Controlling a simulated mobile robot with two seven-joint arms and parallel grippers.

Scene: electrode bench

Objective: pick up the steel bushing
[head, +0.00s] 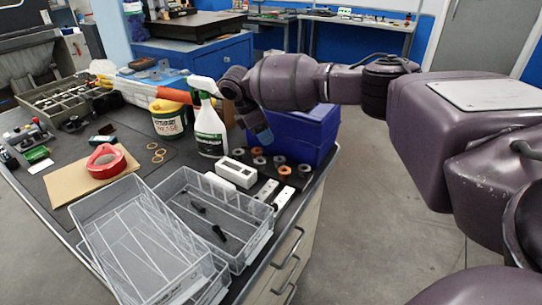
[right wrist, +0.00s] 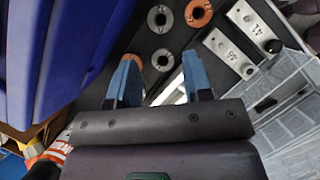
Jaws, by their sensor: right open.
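Several short ring-shaped bushings stand on the dark bench top beside the blue bin, some grey and some copper-coloured. Grey steel bushings (head: 279,160) show in the head view; I cannot tell which one the task names. In the right wrist view one grey steel bushing (right wrist: 163,60) lies just beyond the fingertips, between their lines, with another grey one (right wrist: 157,19) farther off and a copper ring (right wrist: 198,12) beside that. My right gripper (head: 264,136) is above the bushings, pointing down; its blue fingers (right wrist: 160,78) are open and empty. My left gripper is out of view.
A blue bin (head: 315,133) stands close behind the bushings. A spray bottle (head: 210,130), a white block with slots (head: 236,173) and numbered white blocks (right wrist: 228,52) are near. Clear wire-like trays (head: 130,235) fill the bench front.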

